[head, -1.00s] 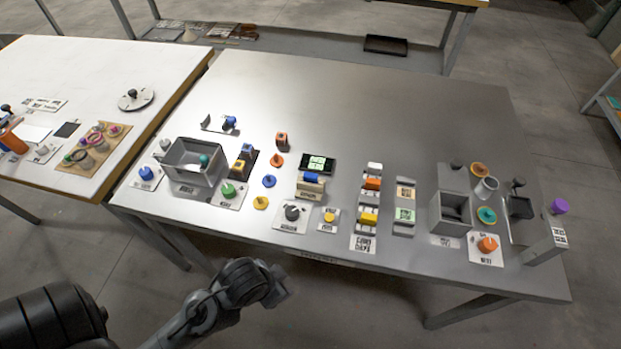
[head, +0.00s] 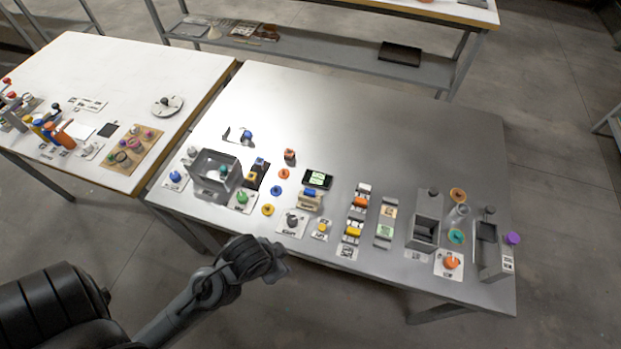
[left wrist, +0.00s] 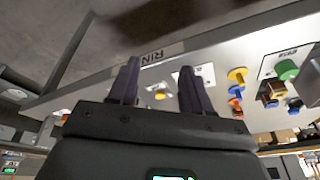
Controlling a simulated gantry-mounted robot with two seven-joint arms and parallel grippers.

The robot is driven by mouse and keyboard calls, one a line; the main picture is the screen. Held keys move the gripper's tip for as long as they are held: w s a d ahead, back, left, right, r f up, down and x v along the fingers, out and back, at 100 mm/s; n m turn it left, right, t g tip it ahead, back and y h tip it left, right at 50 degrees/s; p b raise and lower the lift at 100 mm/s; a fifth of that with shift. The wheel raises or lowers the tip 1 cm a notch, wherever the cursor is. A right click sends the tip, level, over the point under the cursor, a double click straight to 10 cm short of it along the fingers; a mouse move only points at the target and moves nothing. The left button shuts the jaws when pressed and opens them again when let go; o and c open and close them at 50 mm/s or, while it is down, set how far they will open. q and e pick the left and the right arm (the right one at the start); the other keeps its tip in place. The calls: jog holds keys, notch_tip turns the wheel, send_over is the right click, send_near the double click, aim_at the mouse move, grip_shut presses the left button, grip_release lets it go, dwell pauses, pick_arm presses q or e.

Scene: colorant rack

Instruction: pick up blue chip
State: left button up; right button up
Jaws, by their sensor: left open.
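The blue chip (head: 277,190) is a small blue disc lying flat on the grey table (head: 330,130), in a short column between an orange chip (head: 284,174) and a yellow chip (head: 268,210). In the left wrist view the blue chip (left wrist: 239,87) shows small at the right, between the yellow and orange ones. My left gripper (head: 280,262) is in front of the table's near edge, apart from the chips. Its two dark fingers (left wrist: 160,67) are spread with nothing between them. My right gripper is not in view.
Left of the chips stand a green knob (head: 242,197) and a grey open box (head: 236,177). To their right are a blue-topped block (head: 310,193) and a black knob (head: 291,219) on a plate. The table's back half is mostly clear.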

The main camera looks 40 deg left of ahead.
pick_arm(q)
jog(key=w+a+r+m+p, duration=0.1)
jog(key=w+a+r+p, duration=0.3)
jog(key=r+p, duration=0.15)
jog(key=m+g+h, duration=0.2)
jog(key=m+h, duration=0.2)
jog(key=m, duration=0.6)
send_near(309, 191)
jog(key=b+x, duration=0.1)
jog(key=x, duration=0.2)
jog(key=shift+w+f, duration=0.1)
jog(key=shift+f, duration=0.1)
jog(key=shift+x, duration=2.75)
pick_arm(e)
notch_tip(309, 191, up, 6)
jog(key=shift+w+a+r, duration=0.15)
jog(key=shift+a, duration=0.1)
pick_arm(q)
jog(key=shift+d, duration=0.1)
grip_shut()
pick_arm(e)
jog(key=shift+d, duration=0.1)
